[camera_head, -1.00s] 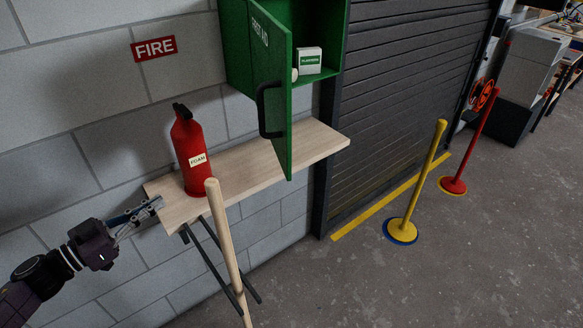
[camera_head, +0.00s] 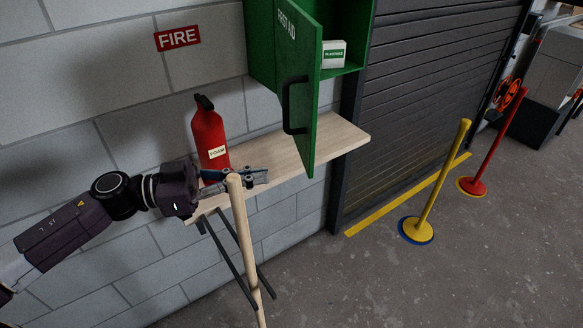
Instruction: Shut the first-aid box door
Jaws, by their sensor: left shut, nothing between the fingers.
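The green first-aid box (camera_head: 262,40) hangs on the wall at the top middle. Its door (camera_head: 308,90), lettered FIRST AID, stands open and swung out toward me. A dark handle (camera_head: 288,106) is on the door's face. My left gripper (camera_head: 262,176) is shut and empty, over the shelf, in front of the red extinguisher and left of the door, apart from it. The top of a wooden pole partly hides the fingers. My right gripper does not show.
A red FOAM extinguisher (camera_head: 208,136) stands on the wooden shelf (camera_head: 335,142) below the box. A pale wooden pole (camera_head: 243,230) rises in front of the shelf. A white carton (camera_head: 333,55) sits inside the box. A yellow post (camera_head: 440,180) and a red post (camera_head: 497,145) stand right, on open floor.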

